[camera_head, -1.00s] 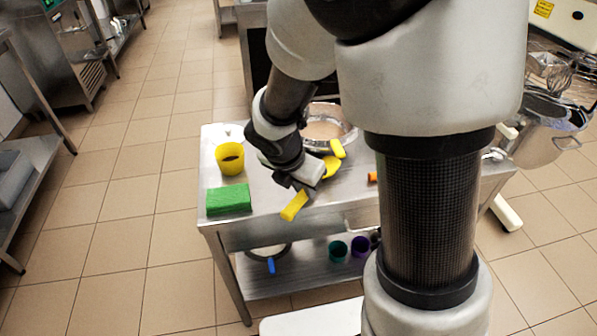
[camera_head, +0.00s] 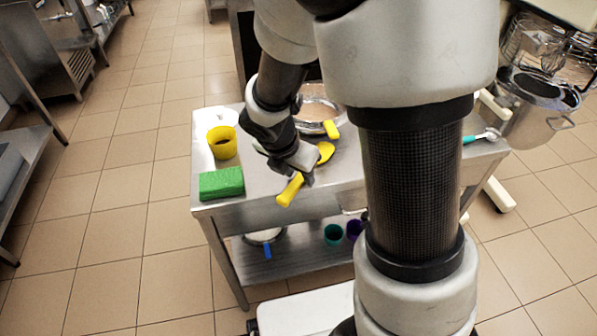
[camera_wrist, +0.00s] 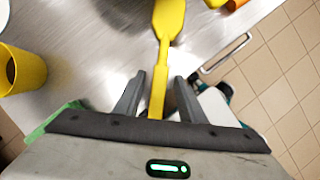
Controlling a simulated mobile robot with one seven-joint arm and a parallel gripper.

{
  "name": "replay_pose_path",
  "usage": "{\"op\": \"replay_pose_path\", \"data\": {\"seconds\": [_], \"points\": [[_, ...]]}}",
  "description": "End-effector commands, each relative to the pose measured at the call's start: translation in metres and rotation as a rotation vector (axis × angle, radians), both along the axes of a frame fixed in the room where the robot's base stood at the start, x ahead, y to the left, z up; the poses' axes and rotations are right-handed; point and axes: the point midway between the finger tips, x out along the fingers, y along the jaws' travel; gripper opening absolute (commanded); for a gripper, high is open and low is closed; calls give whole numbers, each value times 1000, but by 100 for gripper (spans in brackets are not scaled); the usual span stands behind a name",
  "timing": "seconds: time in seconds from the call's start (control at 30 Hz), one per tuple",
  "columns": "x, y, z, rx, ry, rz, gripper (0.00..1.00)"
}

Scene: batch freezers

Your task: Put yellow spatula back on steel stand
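The yellow spatula (camera_head: 325,153) lies on the steel table (camera_head: 258,182), its handle (camera_head: 289,190) pointing toward the front edge. I cannot tell whether this table is the steel stand. My gripper (camera_head: 299,179) is low over the spatula's handle. In the wrist view, my gripper (camera_wrist: 157,85) is open, with one finger on each side of the handle of the yellow spatula (camera_wrist: 168,20). Narrow gaps show between handle and fingers. The spatula's middle is partly hidden by my gripper in the head view.
A green block (camera_head: 221,183) and a yellow cup (camera_head: 222,143) stand left of my gripper. A round steel pan (camera_head: 318,110) is behind, with another yellow piece (camera_head: 331,129) at its rim. Cups (camera_head: 333,234) sit on the lower shelf. Floor at left is clear.

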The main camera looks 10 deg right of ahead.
Motion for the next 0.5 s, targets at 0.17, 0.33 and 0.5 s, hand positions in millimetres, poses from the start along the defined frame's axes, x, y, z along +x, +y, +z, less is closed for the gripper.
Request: {"op": "replay_pose_path", "data": {"seconds": [0.17, 0.33, 0.5], "points": [[-2, 3, 17, 1, -3, -1, 37], [-11, 12, 51, 2, -5, 1, 37], [-22, 22, 84, 1, -4, 1, 37]]}}
